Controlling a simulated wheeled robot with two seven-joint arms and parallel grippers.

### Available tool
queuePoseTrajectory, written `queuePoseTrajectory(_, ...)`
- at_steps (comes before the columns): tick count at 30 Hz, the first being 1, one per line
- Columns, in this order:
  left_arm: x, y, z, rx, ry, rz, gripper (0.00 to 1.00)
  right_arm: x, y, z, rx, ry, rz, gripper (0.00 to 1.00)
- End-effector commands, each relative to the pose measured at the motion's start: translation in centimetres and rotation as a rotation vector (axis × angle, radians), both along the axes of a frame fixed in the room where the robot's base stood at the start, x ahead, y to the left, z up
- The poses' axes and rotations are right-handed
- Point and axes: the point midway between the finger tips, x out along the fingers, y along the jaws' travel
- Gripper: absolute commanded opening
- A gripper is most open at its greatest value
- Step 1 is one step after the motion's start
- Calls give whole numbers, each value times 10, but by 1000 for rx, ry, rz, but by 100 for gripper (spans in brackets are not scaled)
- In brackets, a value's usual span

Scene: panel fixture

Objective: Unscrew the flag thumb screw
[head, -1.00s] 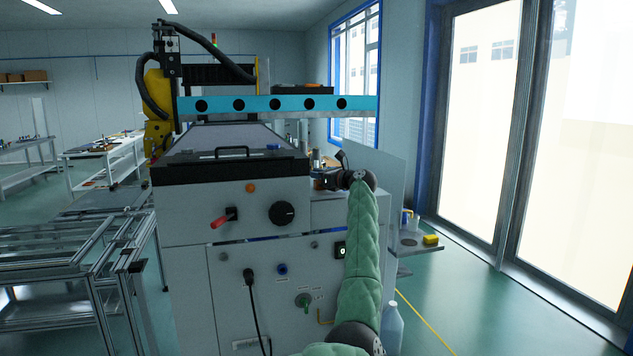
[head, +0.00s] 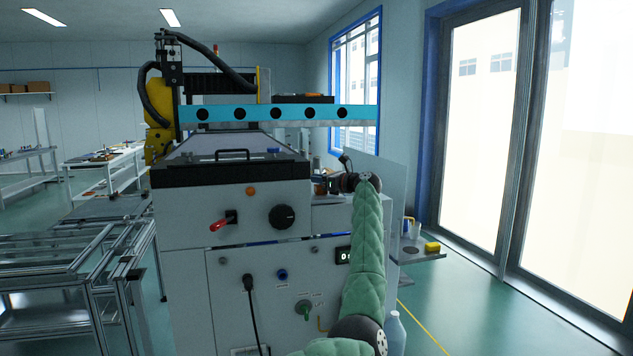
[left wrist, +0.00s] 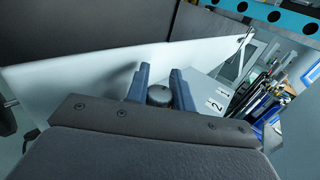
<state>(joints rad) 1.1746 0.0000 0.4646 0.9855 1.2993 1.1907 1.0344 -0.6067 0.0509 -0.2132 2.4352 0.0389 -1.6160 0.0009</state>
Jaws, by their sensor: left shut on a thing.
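My left gripper (left wrist: 160,72) shows in the left wrist view, with its two blue-grey fingers on either side of a dark, round-topped piece (left wrist: 159,96). The fingers are shut on this piece. Its lower part is hidden behind my gripper body, and I cannot make out a flag on it. In the head view, my green-sleeved arm reaches up to the right side of the machine (head: 185,215). The gripper (head: 322,187) there is small, dark and hard to make out. My right gripper is not in view.
A pale upright panel (head: 383,190) stands behind the wrist; a white panel (left wrist: 85,80) also fills the left of the wrist view. A plate with number labels (left wrist: 218,103) lies right of the fingers. A cyan beam (head: 270,113) crosses above the machine.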

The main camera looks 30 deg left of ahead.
Motion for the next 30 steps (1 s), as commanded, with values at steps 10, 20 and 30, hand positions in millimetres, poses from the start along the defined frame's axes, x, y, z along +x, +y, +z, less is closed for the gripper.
queuePoseTrajectory(10,0,-1,1,1,0,0,1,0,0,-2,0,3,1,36)
queuePoseTrajectory(20,0,0,0,1,0,1,45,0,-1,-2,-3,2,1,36)
queuePoseTrajectory(30,1,-24,-3,-1,-2,-1,45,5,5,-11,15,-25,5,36)
